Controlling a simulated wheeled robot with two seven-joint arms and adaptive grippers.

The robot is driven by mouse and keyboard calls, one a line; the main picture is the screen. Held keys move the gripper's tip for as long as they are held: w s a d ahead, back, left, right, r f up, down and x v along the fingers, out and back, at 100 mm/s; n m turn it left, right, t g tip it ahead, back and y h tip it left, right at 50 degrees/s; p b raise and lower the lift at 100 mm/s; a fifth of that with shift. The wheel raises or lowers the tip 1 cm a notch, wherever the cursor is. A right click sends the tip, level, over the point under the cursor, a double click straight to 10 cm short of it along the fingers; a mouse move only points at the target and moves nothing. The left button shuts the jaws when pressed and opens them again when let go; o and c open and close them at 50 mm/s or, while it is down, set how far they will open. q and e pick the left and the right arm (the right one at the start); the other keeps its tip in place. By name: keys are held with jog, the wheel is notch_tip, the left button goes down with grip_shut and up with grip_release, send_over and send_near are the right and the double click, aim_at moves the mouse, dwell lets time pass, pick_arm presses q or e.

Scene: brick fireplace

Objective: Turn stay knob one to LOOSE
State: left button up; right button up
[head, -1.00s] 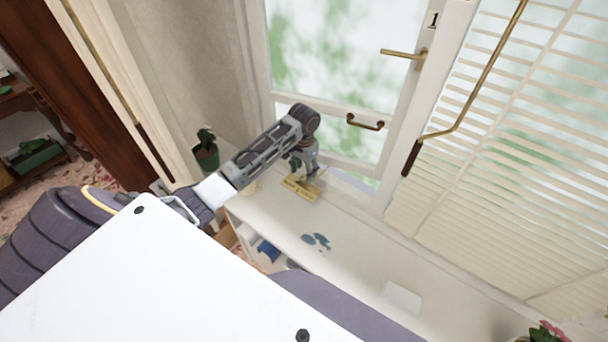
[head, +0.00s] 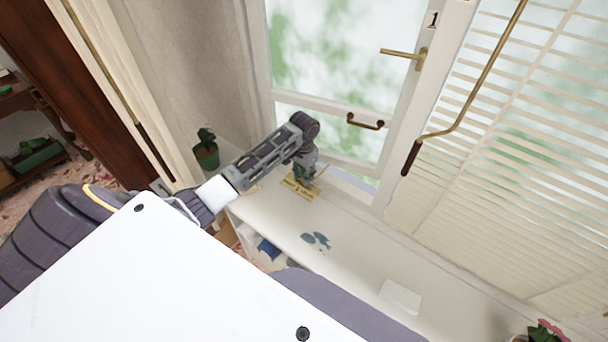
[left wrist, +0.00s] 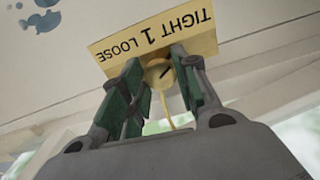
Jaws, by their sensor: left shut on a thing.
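The stay knob (left wrist: 158,74) is a small round brass-coloured knob with a dark line on it. In the left wrist view the line slants up to the right, toward the TIGHT side. Its yellow plate (left wrist: 120,47) shows upside down, reading TIGHT 1 LOOSE; the plate also lies on the white sill in the head view (head: 299,190). My left gripper (left wrist: 157,62) has its green-padded fingers on either side of the knob and is shut on it. In the head view the left gripper (head: 303,171) hides the knob. My right gripper is not in view.
The window casement (head: 330,60) marked 1 has a brass handle (head: 404,54) and a pull (head: 365,122) behind my gripper. A potted plant (head: 206,152) stands left of my arm. Blinds (head: 500,150) cover the right. The sill right of the blue spots (head: 316,240) is mostly clear.

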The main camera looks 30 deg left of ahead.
pick_arm(q)
jog(key=shift+n, duration=0.5)
jog(key=shift+c, duration=0.4)
jog(key=n, duration=1.1)
jog(key=shift+n, duration=0.3)
jog(key=n, duration=0.5)
jog(key=shift+w+d, duration=0.1)
jog(key=n, duration=0.6)
jog(key=shift+n, duration=0.3)
jog(key=o, duration=1)
jog(key=shift+o, duration=0.2)
